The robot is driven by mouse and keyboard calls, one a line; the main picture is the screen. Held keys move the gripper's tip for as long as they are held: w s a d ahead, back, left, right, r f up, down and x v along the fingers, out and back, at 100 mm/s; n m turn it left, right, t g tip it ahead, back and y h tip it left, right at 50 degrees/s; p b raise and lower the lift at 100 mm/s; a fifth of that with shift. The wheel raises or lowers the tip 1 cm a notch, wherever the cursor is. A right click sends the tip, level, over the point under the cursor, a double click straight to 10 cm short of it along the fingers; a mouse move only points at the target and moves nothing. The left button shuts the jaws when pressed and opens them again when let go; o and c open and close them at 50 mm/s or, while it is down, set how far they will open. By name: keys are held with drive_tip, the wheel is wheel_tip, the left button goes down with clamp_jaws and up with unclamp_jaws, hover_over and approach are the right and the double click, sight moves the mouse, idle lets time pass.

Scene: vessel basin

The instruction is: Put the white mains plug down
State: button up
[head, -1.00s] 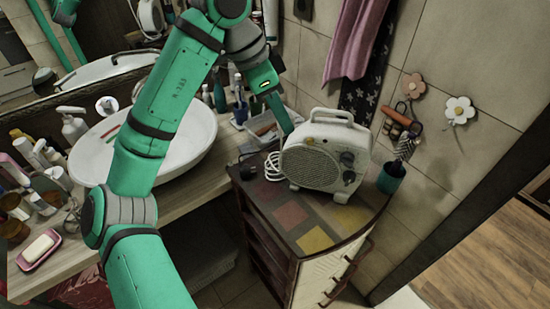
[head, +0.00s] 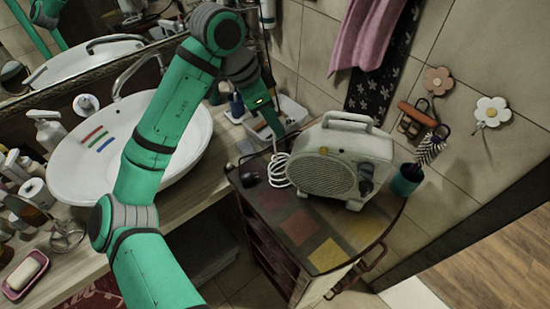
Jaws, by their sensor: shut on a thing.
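My gripper (head: 273,121) points down just left of and behind the grey-white fan heater (head: 345,160), over the back of the cabinet top. Its fingertips are small and dim here. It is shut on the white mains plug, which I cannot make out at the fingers. A white coiled cord (head: 278,170) lies on the cabinet top against the heater's left side. Whether the cord runs up to the gripper is not clear.
The heater stands on a cabinet (head: 298,226) with a patchwork top, clear at its front. A small dark object (head: 249,176) lies left of the cord. A teal cup (head: 406,180) stands right of the heater. A white basin (head: 185,150) and a tray (head: 292,112) are nearby.

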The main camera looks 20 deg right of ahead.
wheel_tip(320, 180, down, 13)
idle(0.6)
drive_tip(key=shift+f, duration=0.6)
drive_tip(key=o, duration=1.1)
drive_tip(key=shift+o, duration=0.2)
drive_tip(key=shift+r, duration=0.1)
drive_tip(key=shift+r, duration=0.6)
drive_tip(key=v, duration=1.2)
drive_tip(key=shift+f, duration=0.1)
